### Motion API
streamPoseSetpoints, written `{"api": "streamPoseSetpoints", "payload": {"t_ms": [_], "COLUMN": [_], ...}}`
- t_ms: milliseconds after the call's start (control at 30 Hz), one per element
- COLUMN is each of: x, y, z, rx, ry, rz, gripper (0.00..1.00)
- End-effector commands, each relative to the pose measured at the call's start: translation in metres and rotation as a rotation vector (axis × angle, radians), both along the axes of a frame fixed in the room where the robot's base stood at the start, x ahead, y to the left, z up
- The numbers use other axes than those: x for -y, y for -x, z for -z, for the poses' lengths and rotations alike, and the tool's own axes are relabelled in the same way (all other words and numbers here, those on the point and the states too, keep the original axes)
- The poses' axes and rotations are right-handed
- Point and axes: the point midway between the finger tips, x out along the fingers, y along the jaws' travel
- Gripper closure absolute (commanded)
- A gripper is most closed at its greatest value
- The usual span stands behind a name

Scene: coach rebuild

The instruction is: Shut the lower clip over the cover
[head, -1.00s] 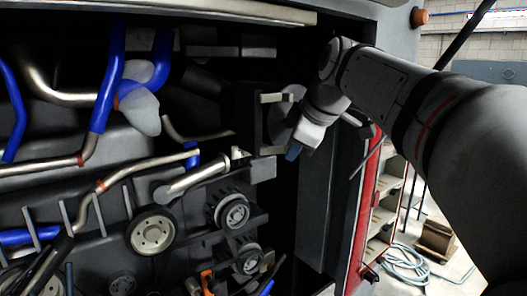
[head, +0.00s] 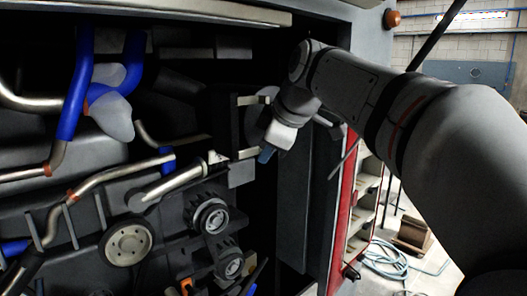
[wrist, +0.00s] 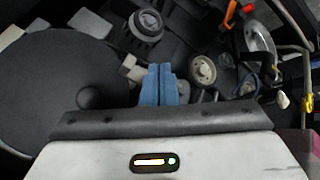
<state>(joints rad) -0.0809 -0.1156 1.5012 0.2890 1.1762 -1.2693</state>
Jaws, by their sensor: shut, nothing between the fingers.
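The cover is a round dark grey disc (head: 258,122) on a dark housing in the head view. It fills the left of the wrist view as a large disc (wrist: 50,85). A pale upper clip (head: 250,100) and a pale lower clip (head: 246,154) show at its upper and lower edges. I cannot tell whether the lower clip is open or shut. My gripper (head: 266,155) has blue fingers, shut and empty, just right of the lower clip. The fingers (wrist: 159,82) also show in the wrist view, beside the disc's right edge, near small pale blocks (wrist: 130,68). Contact cannot be told.
Round pulleys (head: 211,217) and a pale wheel (head: 127,242) lie below left. A metal pipe (head: 180,183) ends near the lower clip. A grey panel (head: 309,190) and red door frame (head: 345,205) stand close on the right.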

Motion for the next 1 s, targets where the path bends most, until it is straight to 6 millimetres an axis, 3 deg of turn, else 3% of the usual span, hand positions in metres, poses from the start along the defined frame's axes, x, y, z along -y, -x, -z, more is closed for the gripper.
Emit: {"api": "streamPoseSetpoints", "payload": {"t_ms": [167,333,500,700,1000], "x": [0.005,0.022,0.046,0.067,0.078], "y": [0.005,0.023,0.027,0.033,0.036], "z": [0.001,0.003,-0.034,-0.065,-0.080], "rx": [0.001,0.002,0.003,0.001,-0.001], "ry": [-0.001,0.000,0.000,0.000,0.000], "rz": [0.001,-0.005,-0.006,-0.009,-0.012], "gripper": [1.00,1.00,1.00,1.00,1.00]}}
